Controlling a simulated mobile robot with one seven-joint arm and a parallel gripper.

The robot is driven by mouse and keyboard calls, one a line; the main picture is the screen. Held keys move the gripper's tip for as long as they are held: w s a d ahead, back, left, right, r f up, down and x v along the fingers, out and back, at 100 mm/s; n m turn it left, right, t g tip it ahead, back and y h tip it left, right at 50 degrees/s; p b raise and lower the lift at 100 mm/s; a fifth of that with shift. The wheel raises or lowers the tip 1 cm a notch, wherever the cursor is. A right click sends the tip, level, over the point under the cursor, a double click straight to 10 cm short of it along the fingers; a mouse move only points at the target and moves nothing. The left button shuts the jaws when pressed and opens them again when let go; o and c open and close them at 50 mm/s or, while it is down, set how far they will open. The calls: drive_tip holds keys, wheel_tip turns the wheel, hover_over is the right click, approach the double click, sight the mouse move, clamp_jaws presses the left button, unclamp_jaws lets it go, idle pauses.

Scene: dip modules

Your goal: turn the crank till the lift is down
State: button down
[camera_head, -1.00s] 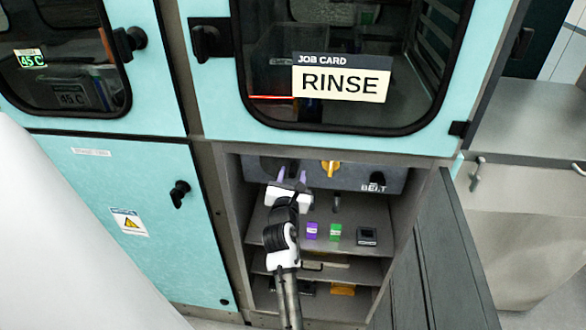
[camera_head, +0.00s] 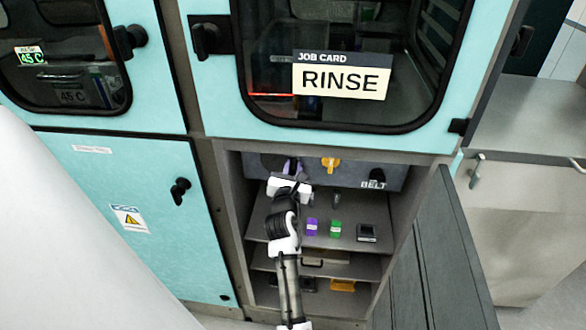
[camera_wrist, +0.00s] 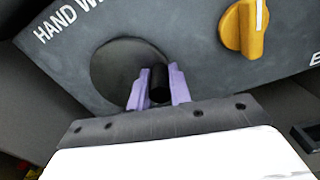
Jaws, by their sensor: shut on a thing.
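The crank is a dark round disc (camera_wrist: 112,62) with a black handle (camera_wrist: 159,82) standing out from it, on a grey panel lettered "HAND WI…", the rest cut off. In the wrist view, my gripper (camera_wrist: 158,88) has its two purple fingers on either side of the handle, closed on it at the disc's lower right. I cannot make out the lift clearly behind the dark window (camera_head: 345,45) above.
A yellow knob (camera_head: 331,165) sits on the panel right of the crank, and a "BELT" label (camera_head: 373,184) is farther right. Purple (camera_head: 312,227) and green (camera_head: 336,228) modules and a dark box (camera_head: 367,233) stand on the shelf below. An open door (camera_head: 435,255) bounds the bay's right.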

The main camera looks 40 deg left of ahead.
sight(267, 165)
drive_tip(key=shift+f, duration=0.1)
drive_tip(key=m+b, duration=0.1)
drive_tip(key=f+m, duration=0.1)
drive_tip(key=m, duration=0.1)
drive_tip(key=shift+f+m+b, duration=0.3)
drive_tip(key=shift+b, duration=0.1)
drive_tip(key=s+a+m+b, duration=0.1)
drive_tip(key=a+m+b, duration=0.1)
drive_tip(key=m+b, duration=0.3)
drive_tip(key=s+a+f+m+b, duration=0.1)
drive_tip(key=m+b, duration=0.4)
drive_tip(key=m, duration=0.5)
drive_tip(key=s+a+m+b, duration=0.2)
drive_tip(key=m+b, duration=0.3)
drive_tip(key=m, duration=0.3)
drive_tip(key=shift+a+f+b, duration=0.4)
drive_tip(key=shift+a, duration=0.4)
drive_tip(key=shift+s+a+r+m+b, duration=0.15)
drive_tip(key=shift+r+m+b, duration=0.15)
drive_tip(key=shift+m, duration=0.45)
drive_tip(key=shift+s+a+r+m+b, duration=0.1)
drive_tip(key=shift+r+m+b, duration=0.2)
drive_tip(key=shift+m, duration=0.45)
